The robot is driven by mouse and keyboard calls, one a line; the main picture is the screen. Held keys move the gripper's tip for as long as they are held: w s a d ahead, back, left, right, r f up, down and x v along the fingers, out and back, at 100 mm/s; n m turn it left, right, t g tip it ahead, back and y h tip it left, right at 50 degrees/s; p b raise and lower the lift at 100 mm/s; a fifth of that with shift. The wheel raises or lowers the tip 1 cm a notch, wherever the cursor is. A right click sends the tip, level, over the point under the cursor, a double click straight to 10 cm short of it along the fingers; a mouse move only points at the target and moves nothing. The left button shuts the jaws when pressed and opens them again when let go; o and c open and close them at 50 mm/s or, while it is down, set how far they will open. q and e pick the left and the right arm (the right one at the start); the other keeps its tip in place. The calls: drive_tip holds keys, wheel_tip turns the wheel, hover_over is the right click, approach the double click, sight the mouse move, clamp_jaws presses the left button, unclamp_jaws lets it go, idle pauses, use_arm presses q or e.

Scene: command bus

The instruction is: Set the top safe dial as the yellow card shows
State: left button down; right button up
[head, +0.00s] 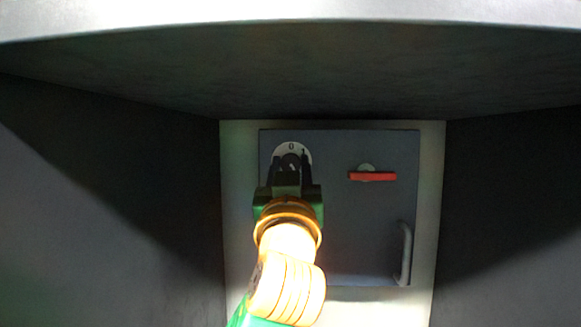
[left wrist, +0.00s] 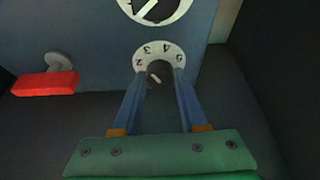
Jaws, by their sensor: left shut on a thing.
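The top safe dial (head: 280,151) is a white disc with dark numerals at the upper left of the safe door. A 0 and a 1 show above my gripper in the head view. My left gripper (head: 291,163) is shut on the dial's dark knob, its two fingers on either side. In the left wrist view, which is upside down, several numerals show around the dial's white ring (left wrist: 160,46) between the fingers. The pointer's exact setting is hard to read. The yellow card is not in view. My right gripper is not in view.
A second dial (left wrist: 184,9) is partly cut off in the left wrist view; my arm hides it in the head view. A red handle (head: 372,176) sits right of the top dial. A grey pull bar (head: 405,254) is at the safe door's (head: 350,225) lower right. Dark walls flank the safe.

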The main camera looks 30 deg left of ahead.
use_arm(q)
drive_tip(key=shift+f+n+g+y+b, duration=0.1)
drive_tip(key=shift+n+g+y+b, duration=0.35)
drive_tip(key=shift+n, duration=0.65)
drive_tip(key=n+g+y+b, duration=0.1)
drive_tip(key=n, duration=0.2)
drive_tip(key=shift+d+n+y, duration=0.1)
drive_tip(key=shift+n+y, duration=0.2)
drive_tip(key=shift+y, duration=0.05)
drive_tip(key=n, duration=0.1)
drive_tip(key=n+g, duration=0.1)
drive_tip(key=n, duration=0.1)
drive_tip(key=shift+w+r+y, duration=0.1)
drive_tip(key=shift+r+y, duration=0.15)
drive_tip(key=shift+y, duration=0.15)
drive_tip(key=shift+n+g+y+p, duration=0.3)
drive_tip(key=shift+n+g+p, duration=0.55)
drive_tip(key=shift+n, duration=1.35)
drive_tip(key=shift+n+g, duration=0.3)
drive_tip(key=shift+c, duration=2.2)
unclamp_jaws()
